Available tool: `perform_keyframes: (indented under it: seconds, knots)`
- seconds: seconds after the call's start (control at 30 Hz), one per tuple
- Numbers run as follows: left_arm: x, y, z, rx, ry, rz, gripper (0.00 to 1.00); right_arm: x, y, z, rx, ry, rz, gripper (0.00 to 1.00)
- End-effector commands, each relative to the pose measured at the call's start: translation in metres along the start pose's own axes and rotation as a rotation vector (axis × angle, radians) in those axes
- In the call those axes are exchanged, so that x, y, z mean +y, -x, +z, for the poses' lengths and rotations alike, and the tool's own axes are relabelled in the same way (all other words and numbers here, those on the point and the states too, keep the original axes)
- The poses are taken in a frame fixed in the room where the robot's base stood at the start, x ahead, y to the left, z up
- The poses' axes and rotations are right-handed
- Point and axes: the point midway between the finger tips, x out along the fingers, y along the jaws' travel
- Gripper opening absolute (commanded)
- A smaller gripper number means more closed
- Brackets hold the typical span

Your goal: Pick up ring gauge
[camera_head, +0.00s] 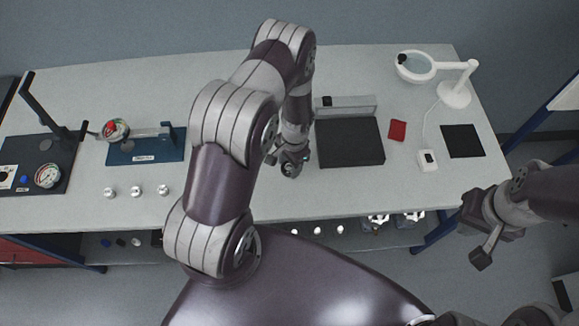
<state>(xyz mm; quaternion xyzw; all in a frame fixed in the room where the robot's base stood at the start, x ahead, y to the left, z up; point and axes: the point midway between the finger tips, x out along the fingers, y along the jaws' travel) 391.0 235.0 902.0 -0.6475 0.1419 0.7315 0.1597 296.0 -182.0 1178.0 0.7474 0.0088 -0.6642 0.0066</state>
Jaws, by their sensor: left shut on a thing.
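My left gripper (290,166) is over the middle of the grey bench, just left of a black flat plate. It is shut on a small grey round thing, which I take to be the ring gauge (289,171). The gauge is small and mostly hidden by the fingers. I cannot tell whether it touches the bench top. My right gripper (482,238) is off the front right edge of the bench, away from everything on it. Its fingers are too unclear to tell whether they are open or shut.
The black plate (350,148) has a grey bar behind it. A red block (397,130), a white magnifier lamp (456,93) and a black mat (461,141) are to the right. A blue gauge stand (140,151) and several small metal pieces (137,191) are to the left.

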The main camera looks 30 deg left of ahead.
Motion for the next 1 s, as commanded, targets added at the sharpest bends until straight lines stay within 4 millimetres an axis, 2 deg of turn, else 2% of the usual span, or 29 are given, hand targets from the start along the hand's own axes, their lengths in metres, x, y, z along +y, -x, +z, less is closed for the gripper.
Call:
perform_keyframes:
  seconds: [0.1,0.5,0.6,0.77,1.0]
  knots:
    - [-0.001,0.021,0.001,0.005,0.000,-0.003,0.16,0.000,-0.012,0.002,0.000,0.000,0.000,0.00]
    - [0.033,0.080,-0.076,0.006,-0.003,-0.002,0.16,0.000,-0.048,0.006,0.000,0.000,0.000,0.00]
    - [0.038,0.093,-0.088,0.004,-0.003,-0.002,0.16,0.000,-0.052,0.006,0.000,0.000,0.000,0.00]
    - [0.042,0.103,-0.097,0.002,-0.001,-0.001,0.16,0.000,-0.054,0.006,0.000,0.000,0.000,0.00]
    - [0.043,0.104,-0.097,0.001,-0.001,0.000,0.16,0.000,-0.053,0.006,0.000,0.000,0.000,0.00]
